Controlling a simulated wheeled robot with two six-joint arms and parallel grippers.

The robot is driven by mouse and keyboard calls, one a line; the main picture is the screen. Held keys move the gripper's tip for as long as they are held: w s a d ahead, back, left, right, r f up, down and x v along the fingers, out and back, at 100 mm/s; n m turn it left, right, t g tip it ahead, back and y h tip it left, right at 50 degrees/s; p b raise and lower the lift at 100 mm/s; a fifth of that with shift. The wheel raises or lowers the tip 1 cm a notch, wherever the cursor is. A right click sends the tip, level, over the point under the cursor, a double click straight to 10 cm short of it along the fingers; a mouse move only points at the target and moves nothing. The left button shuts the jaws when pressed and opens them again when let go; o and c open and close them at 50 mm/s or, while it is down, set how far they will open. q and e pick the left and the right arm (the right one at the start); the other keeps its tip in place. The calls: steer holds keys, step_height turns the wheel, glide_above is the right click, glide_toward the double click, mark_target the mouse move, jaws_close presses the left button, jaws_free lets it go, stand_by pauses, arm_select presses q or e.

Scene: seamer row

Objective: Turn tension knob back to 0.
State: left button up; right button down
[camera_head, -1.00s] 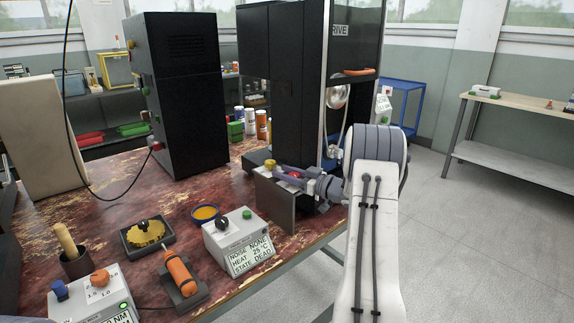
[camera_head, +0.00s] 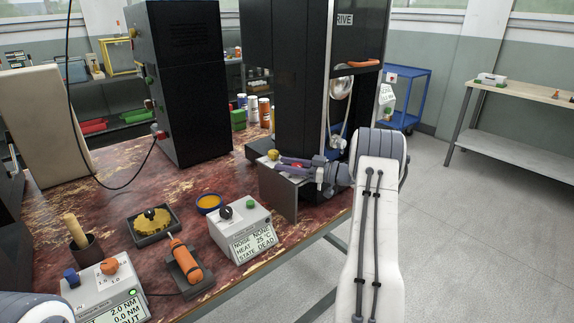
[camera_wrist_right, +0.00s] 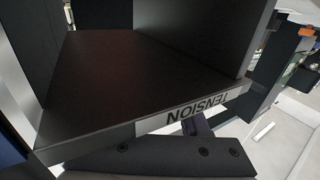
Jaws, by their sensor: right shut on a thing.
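The machine with the TENSION label (camera_wrist_right: 197,106) has a dark grey shelf-like housing, seen close up in the right wrist view. In the head view its low grey box (camera_head: 279,190) stands at the table's right edge. A yellow knob (camera_head: 273,155) shows at the box top. My right gripper (camera_head: 281,161) reaches in from the right, its fingers shut at the yellow knob. A red part (camera_head: 298,166) shows between the fingers. The knob's pointer and scale are not readable, and the wrist view does not show the knob. My left gripper is out of view.
Tall black cabinets (camera_head: 178,85) stand behind. A grey control box (camera_head: 243,230) with a display, an orange-handled tool (camera_head: 186,262) and a yellow-filled tray (camera_head: 153,222) lie on the worn red table (camera_head: 112,190). The floor on the right (camera_head: 470,230) is open.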

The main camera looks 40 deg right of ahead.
steer(key=shift+c, duration=2.1)
jaws_free()
steer(key=v, duration=1)
steer(key=shift+s+d, duration=0.15)
